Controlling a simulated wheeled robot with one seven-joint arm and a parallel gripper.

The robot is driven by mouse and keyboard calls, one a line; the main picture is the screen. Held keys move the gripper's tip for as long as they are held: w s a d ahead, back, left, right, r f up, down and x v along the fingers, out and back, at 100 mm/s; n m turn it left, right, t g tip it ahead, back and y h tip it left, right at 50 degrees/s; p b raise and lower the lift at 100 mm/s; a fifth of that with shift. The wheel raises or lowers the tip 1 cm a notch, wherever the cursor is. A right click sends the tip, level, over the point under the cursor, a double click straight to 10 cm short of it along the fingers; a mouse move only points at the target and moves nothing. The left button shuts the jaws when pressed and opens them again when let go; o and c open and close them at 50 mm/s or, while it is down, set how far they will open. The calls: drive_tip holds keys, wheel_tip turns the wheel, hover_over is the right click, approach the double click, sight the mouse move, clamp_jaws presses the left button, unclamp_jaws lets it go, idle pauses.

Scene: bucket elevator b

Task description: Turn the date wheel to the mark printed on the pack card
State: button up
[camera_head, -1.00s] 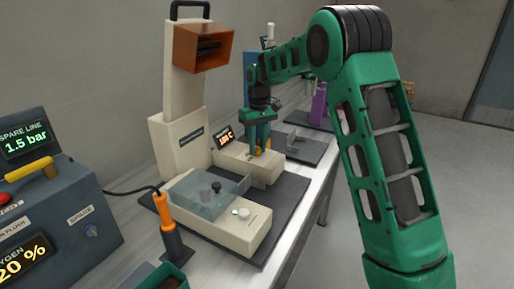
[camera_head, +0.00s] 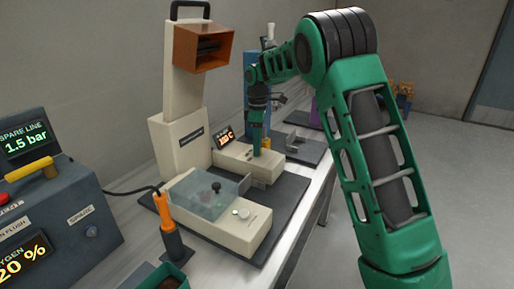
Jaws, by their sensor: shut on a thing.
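My gripper (camera_head: 257,148) points straight down at the top of a low cream unit (camera_head: 235,160) with a small lit orange display (camera_head: 225,138). Its fingertips reach the unit's top and are shut on a small part there, at the place of the date wheel. The wheel and its marks are hidden by the fingers and too small to read. I cannot make out the pack card in this view.
A cream tower with an orange hopper (camera_head: 203,47) stands behind. A clear-covered cream box (camera_head: 250,232) with knobs is in front on the dark mat (camera_head: 286,208). An orange-handled tool (camera_head: 168,217) and a grey gauge console (camera_head: 60,215) are at left. Floor at right is clear.

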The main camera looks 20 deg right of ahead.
drive_tip(key=shift+w+r+n, duration=0.25)
drive_tip(key=shift+n, duration=0.45)
drive_tip(key=o, duration=0.8)
drive_tip(key=shift+o, duration=1.2)
drive_tip(key=shift+s+f, duration=0.1)
drive_tip(key=shift+f, duration=0.05)
wheel_tip(320, 180, up, 11)
drive_tip(key=shift+w, duration=0.2)
drive_tip(key=shift+d+f, duration=0.1)
